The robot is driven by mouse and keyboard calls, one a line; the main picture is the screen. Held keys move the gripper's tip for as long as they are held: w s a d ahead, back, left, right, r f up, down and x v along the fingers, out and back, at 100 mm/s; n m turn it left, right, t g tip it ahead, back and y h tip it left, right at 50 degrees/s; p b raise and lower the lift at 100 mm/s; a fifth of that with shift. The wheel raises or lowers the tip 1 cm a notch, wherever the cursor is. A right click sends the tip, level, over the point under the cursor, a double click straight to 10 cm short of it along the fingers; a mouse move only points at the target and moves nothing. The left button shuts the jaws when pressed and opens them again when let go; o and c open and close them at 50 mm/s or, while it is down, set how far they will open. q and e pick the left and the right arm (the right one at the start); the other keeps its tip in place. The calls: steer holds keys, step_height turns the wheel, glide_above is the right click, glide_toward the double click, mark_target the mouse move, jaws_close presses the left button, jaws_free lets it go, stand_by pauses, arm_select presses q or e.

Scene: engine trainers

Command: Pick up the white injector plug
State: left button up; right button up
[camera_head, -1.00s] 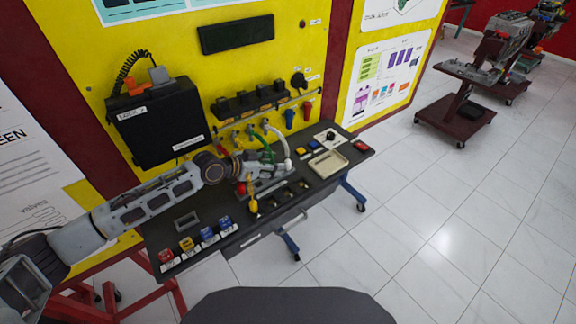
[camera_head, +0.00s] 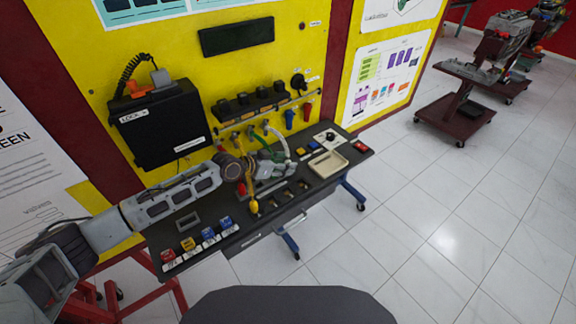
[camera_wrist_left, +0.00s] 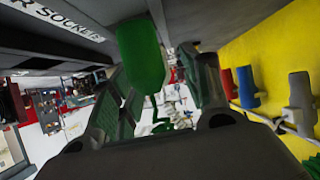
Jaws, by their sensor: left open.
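In the head view a white cable (camera_head: 281,139) arcs down from the panel's rail, its lower end close to my left gripper (camera_head: 287,169). I cannot clearly make out the plug at that end. In the left wrist view a pale grey-white plug-like piece (camera_wrist_left: 300,95) stands at the right by the yellow panel, outside the fingers. My left gripper is open, over the bench in front of the rail. A green plug (camera_wrist_left: 142,55) looms close to the wrist camera, near the left-hand finger; I cannot tell if they touch. My right gripper is not in view.
A blue plug (camera_head: 289,118) and a red plug (camera_head: 307,111) hang farther right on the rail. A yellow plug (camera_head: 254,206) is at the bench front. The bench (camera_head: 240,240) also holds a beige tray (camera_head: 328,172) and several coloured blocks. White floor right of it is open.

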arm_select(q)
steer(key=shift+c, duration=0.4)
steer(key=c, duration=0.9)
steer(key=shift+o, duration=0.2)
step_height(320, 180, up, 10)
steer(key=shift+b, duration=0.45)
steer(key=shift+f, duration=0.1)
